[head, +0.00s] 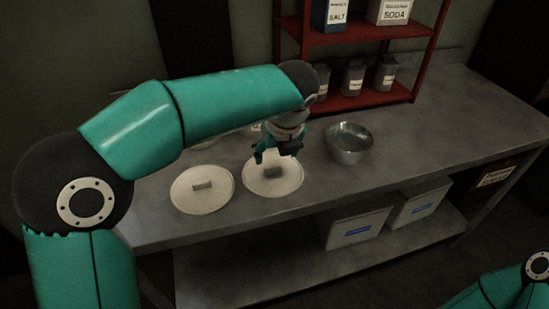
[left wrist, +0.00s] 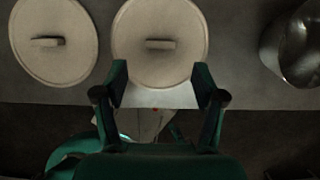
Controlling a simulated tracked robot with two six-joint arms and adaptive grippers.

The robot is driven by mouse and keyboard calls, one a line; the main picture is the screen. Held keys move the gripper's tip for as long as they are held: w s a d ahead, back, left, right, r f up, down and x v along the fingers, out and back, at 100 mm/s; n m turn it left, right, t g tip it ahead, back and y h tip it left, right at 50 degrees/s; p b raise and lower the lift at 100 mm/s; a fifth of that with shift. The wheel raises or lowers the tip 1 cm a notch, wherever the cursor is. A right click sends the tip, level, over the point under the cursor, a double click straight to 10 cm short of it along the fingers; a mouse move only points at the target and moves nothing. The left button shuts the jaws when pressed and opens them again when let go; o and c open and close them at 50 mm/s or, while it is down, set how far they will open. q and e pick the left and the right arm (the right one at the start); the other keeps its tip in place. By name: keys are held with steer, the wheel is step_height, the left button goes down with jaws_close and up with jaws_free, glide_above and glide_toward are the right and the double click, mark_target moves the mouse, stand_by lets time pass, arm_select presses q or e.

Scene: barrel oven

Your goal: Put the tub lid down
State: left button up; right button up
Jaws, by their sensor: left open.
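Two round cream lids, each with a bar handle, lie flat side by side on the metal table. The left lid (head: 203,190) also shows in the left wrist view (left wrist: 53,62). The right lid (head: 273,184) is below my left gripper and shows in the left wrist view (left wrist: 160,68). My left gripper (head: 276,157) is open and empty, above the right lid and apart from its handle. In the left wrist view its two fingers (left wrist: 160,85) stand apart at the lid's near edge. Which lid is the tub lid I cannot tell. My right gripper is out of view.
A metal bowl (head: 349,143) stands right of the lids. A red shelf (head: 362,98) with containers stands at the back. White bins (head: 357,229) sit on the lower shelf. The tabletop (head: 440,120) is clear on the right.

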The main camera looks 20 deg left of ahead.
arm_select(q)
steer(key=v, duration=0.4)
steer(key=shift+s+d+r+p, duration=0.15)
steer(key=shift+r+p, duration=0.15)
steer(key=shift+f, duration=0.1)
